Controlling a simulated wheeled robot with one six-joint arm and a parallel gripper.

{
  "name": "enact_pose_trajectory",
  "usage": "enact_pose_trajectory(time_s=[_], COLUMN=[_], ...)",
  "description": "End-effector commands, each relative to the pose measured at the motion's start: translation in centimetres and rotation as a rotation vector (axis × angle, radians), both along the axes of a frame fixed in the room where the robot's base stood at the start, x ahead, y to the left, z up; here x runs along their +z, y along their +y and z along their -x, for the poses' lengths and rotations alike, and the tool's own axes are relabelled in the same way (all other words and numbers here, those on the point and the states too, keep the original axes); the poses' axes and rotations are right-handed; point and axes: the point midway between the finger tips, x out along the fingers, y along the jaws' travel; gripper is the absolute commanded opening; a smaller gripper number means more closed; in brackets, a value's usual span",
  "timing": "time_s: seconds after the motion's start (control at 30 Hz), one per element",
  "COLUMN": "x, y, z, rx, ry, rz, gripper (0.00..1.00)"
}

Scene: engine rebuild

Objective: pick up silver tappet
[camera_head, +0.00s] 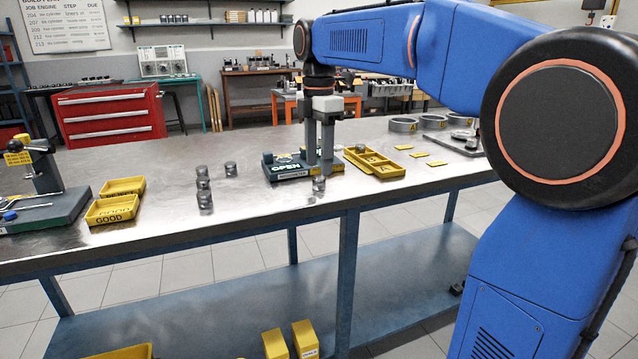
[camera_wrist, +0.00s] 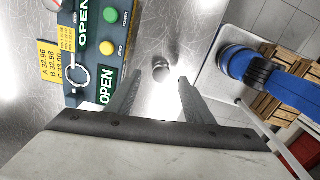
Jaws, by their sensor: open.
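A small silver tappet (camera_head: 319,184) stands on the metal bench near its front edge, just below my gripper (camera_head: 319,170). In the wrist view the same tappet (camera_wrist: 160,70) shows as a grey cylinder just beyond and between the tips of my open gripper (camera_wrist: 156,84). My fingers point down, and nothing is held between them. Whether the fingertips reach down beside the tappet is hard to tell. Several similar silver tappets (camera_head: 204,185) stand farther left on the bench, apart from my gripper.
A green gauge unit marked OPEN (camera_head: 290,172) stands close left of my gripper; it also shows in the wrist view (camera_wrist: 109,62). A yellow divided tray (camera_head: 388,172) is to the right. The bench front between bins and gripper is mostly clear.

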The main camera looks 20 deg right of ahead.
Motion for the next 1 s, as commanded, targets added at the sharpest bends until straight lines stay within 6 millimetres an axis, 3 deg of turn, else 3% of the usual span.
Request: enact_pose_trajectory(time_s=[0.2,0.53,0.57,0.73,1.0], x=[-2.8,-3.5,-3.5,-3.5,-3.4], y=[0.1,0.1,0.1,0.1,0.1], z=[0.4,0.3,0.3,0.3,0.3], rx=[0.000,0.000,0.000,0.000,0.000], ry=[0.002,0.001,0.001,0.001,0.001], rz=[0.000,0.000,0.000,0.000,0.000], gripper=[0.47,0.47,0.45,0.04,0.03])
